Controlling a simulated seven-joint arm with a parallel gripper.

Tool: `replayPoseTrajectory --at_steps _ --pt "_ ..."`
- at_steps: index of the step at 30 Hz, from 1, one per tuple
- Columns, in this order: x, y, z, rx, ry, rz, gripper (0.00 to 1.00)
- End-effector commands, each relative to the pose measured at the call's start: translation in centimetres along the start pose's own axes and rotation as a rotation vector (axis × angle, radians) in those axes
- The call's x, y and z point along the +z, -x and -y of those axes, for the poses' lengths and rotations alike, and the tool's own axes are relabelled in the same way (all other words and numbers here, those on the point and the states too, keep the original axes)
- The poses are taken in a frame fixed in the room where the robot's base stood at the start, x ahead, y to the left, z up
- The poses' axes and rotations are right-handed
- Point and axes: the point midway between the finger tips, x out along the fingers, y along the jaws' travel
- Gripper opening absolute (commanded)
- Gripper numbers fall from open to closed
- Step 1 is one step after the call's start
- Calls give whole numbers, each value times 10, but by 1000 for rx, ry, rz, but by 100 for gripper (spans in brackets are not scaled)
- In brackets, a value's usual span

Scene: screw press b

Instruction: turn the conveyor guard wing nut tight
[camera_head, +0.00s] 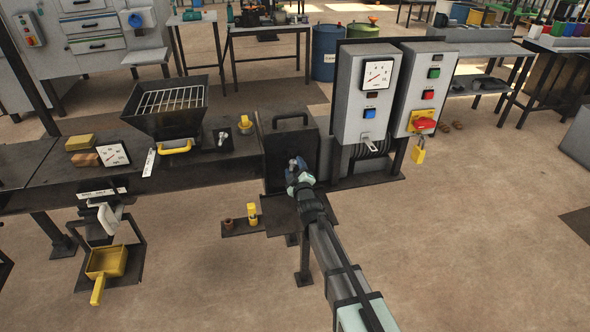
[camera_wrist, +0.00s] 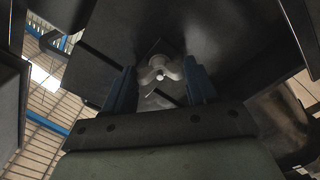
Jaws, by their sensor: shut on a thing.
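The pale metal wing nut (camera_wrist: 160,72) sits on the dark guard plate in the wrist view, its two wings spread between my fingers. My gripper (camera_wrist: 161,80) has one blue finger on each side of it and is shut on it. In the head view my gripper (camera_head: 297,172) reaches the front of the dark conveyor guard (camera_head: 280,140), which has a handle on top. The nut is mostly hidden there behind the fingertips. The exact finger contact is too dark to make out.
Right of the guard stand two grey control boxes, one with a gauge (camera_head: 377,75), one with a red knob and yellow padlock (camera_head: 418,152). Left is a bench with a black hopper (camera_head: 168,105). A small low shelf (camera_head: 240,228) holds a yellow item. The floor in front is mostly open.

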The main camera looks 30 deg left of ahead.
Motion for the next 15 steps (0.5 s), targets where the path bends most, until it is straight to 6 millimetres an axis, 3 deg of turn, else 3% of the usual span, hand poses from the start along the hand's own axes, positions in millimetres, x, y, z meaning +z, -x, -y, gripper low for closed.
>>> replayPoseTrajectory --at_steps 7,15 --pt "0 0 0 -1 0 0 27" --pt "0 0 0 -1 -27 0 27"
